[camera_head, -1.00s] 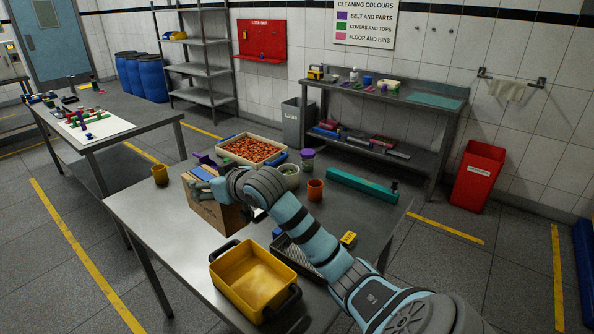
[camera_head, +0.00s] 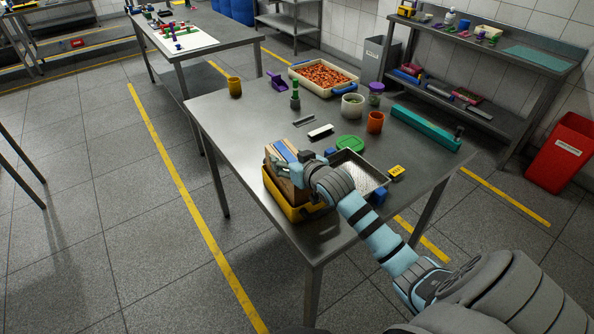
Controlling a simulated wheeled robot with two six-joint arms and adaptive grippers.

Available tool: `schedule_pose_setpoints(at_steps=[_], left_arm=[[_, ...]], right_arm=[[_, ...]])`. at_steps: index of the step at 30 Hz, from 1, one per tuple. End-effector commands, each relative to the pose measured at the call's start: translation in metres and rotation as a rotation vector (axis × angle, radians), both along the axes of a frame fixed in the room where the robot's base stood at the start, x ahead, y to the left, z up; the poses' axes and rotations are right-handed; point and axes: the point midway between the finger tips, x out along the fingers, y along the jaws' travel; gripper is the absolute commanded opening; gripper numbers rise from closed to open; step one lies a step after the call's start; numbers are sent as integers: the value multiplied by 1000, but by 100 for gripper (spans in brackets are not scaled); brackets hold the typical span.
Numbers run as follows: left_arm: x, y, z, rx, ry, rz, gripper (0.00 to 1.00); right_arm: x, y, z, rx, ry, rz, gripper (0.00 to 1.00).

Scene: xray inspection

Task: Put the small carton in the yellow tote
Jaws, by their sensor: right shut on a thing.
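The small carton (camera_head: 272,158) is a brown cardboard box with a blue strip on its top. My right gripper (camera_head: 292,161) is shut on the carton's upper part, and its wrist covers the carton's right side. The yellow tote (camera_head: 282,203) stands at the table's near left corner, directly under the carton. The carton's lower part is at or inside the tote's rim; I cannot tell whether it touches the tote's floor. Much of the tote is hidden by the carton and my arm. My left gripper is not in view.
The steel table (camera_head: 227,120) also holds a metal tray (camera_head: 361,172), a green lid (camera_head: 350,143), an orange cup (camera_head: 375,122), a white tub (camera_head: 352,105), a teal bar (camera_head: 424,128) and a crate of orange pieces (camera_head: 323,76).

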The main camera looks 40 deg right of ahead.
Motion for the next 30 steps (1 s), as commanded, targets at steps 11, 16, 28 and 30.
schedule_pose_setpoints(at_steps=[11, 16, 28, 30], left_arm=[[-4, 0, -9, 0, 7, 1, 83], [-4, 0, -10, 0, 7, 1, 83], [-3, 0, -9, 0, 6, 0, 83], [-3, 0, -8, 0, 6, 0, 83]], right_arm=[[-1, -1, -42, 1, 0, -2, 29], [-1, 0, -44, 3, 1, -2, 29], [0, 1, -44, 2, 2, -1, 80], [0, 1, -42, 2, 1, -1, 80]])
